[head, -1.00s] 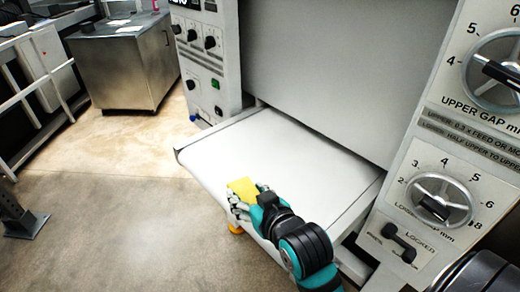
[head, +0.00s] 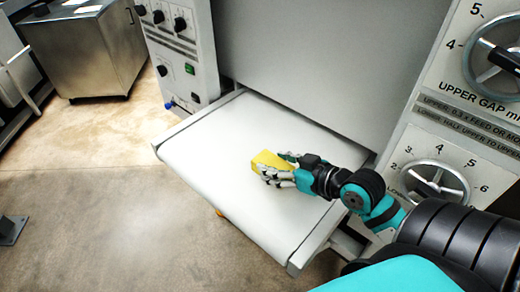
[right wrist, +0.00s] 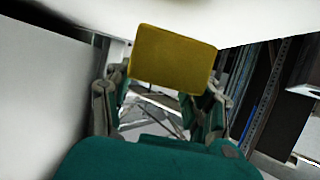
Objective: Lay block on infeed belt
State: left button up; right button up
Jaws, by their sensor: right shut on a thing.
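The yellow block (head: 268,161) is between the fingers of my right gripper (head: 278,170), over the middle of the white infeed belt (head: 215,150) in the head view. In the right wrist view the block (right wrist: 172,60) sits between the two fingers, with the pale belt behind its upper edge. My right gripper is shut on it. I cannot tell whether the block touches the belt or is held just above it. My left gripper is not in view.
The sheeter's control panel (head: 180,50) stands left of the belt, and the gap dial panel (head: 440,130) stands right. A grey upright cover (head: 300,60) closes off the belt's far side. A steel cabinet (head: 85,50) stands at the back left.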

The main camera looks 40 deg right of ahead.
jog(key=w, duration=0.3)
jog(key=w+d+p, duration=0.1)
jog(key=shift+w+d+r, duration=0.1)
jog(key=shift+w+r, duration=0.1)
jog(key=shift+r, duration=0.1)
jog(key=w, duration=0.2)
jog(key=w+d+p, duration=0.1)
jog(key=w, duration=0.1)
jog(key=w+f, duration=0.1)
jog(key=w, duration=0.1)
jog(key=shift+w+d+p, duration=0.1)
jog(key=shift+d+p, duration=0.15)
jog(key=shift+p, duration=0.05)
jog(key=shift+w+f, duration=0.1)
jog(key=shift+f, duration=0.05)
notch_tip(320, 180, down, 3)
jog(key=shift+p, duration=0.5)
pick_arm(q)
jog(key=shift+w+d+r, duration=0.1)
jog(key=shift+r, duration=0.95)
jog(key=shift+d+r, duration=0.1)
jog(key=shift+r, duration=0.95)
pick_arm(e)
jog(key=shift+f, duration=0.25)
jog(key=o, duration=1.5)
jog(key=shift+f, duration=0.1)
